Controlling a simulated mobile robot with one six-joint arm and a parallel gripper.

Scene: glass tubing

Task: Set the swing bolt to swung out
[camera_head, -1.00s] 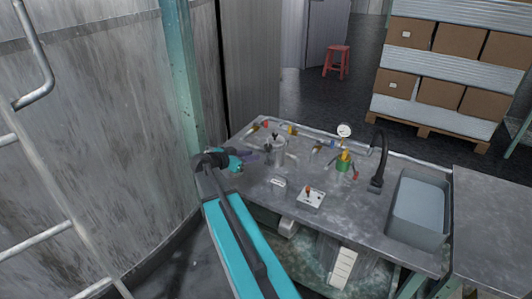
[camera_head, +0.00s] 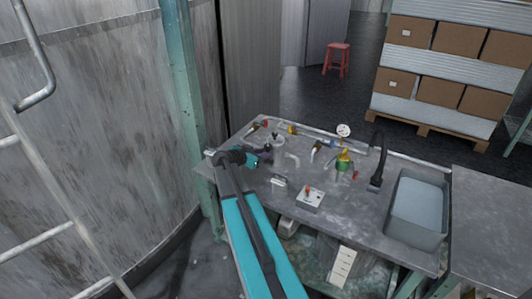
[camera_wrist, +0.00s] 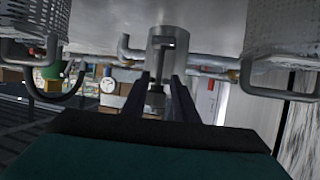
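A small grey metal cylinder (camera_head: 279,145) with a side pipe stands on the workbench in the head view. In the wrist view the cylinder (camera_wrist: 168,45) shows close up, with a slot in its wall. A dark bolt-like rod (camera_wrist: 157,88), which looks like the swing bolt, shows just below it in that picture. My gripper (camera_head: 262,152) is at the cylinder's left side. In the wrist view, my gripper's two fingers (camera_wrist: 160,85) are apart, one on each side of the rod, with small gaps seeming to show. Whether they touch it is unclear.
The workbench (camera_head: 335,220) carries valves, pipes, a gauge (camera_head: 343,130), a green-and-yellow fitting (camera_head: 343,160), a switch box (camera_head: 309,198), a black tap (camera_head: 378,165) and a sink (camera_head: 417,210). A green post (camera_head: 183,90) and a large tank (camera_head: 90,120) stand left.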

